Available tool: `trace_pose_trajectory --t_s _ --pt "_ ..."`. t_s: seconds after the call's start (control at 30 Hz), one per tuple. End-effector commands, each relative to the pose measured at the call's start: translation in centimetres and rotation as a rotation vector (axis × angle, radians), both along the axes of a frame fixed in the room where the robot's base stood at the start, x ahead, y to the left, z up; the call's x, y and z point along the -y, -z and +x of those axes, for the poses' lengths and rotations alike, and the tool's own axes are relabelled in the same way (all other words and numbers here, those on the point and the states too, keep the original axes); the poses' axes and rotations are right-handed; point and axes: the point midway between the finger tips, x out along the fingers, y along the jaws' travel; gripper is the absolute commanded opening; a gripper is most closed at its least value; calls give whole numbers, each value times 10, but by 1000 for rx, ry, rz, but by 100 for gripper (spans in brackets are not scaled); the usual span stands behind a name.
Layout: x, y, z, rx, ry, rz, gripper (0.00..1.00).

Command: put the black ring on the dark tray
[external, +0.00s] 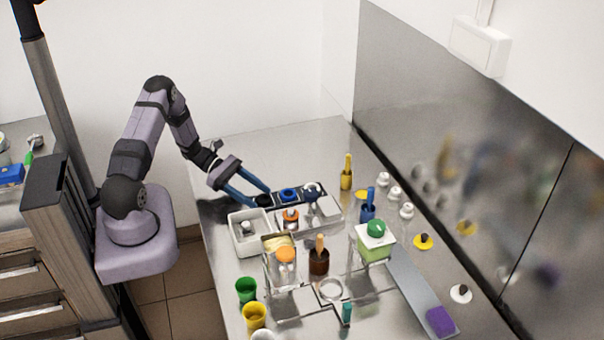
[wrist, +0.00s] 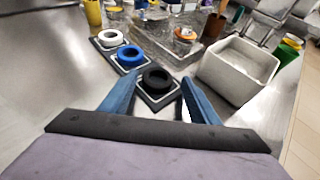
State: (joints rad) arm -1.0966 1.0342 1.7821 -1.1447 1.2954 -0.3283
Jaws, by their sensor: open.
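The black ring (wrist: 156,79) lies flat on the near end of the dark tray (wrist: 153,101), inside a pale square outline. In the external view the black ring (external: 263,200) is at the left end of the tray. A blue ring (wrist: 129,56) and a white ring (wrist: 110,37) lie in the tray's other squares. My gripper (wrist: 159,84) is open, with one blue finger on each side of the black ring and a gap visible around it. In the external view my gripper (external: 259,197) is low over the tray's left end.
A white bin (external: 248,238) stands close beside the tray; it also shows at right in the wrist view (wrist: 238,69). An orange-topped item (external: 290,217), a brown pot (external: 319,262) and several cups stand nearby. The steel counter behind the tray is clear.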

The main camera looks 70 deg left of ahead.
Motion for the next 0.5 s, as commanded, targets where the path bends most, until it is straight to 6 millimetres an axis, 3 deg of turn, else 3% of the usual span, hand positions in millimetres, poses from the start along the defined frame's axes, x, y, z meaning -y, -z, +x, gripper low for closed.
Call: trace_pose_trajectory --t_s 0.5 --pt "-59 -31 -53 7 -10 6 55"
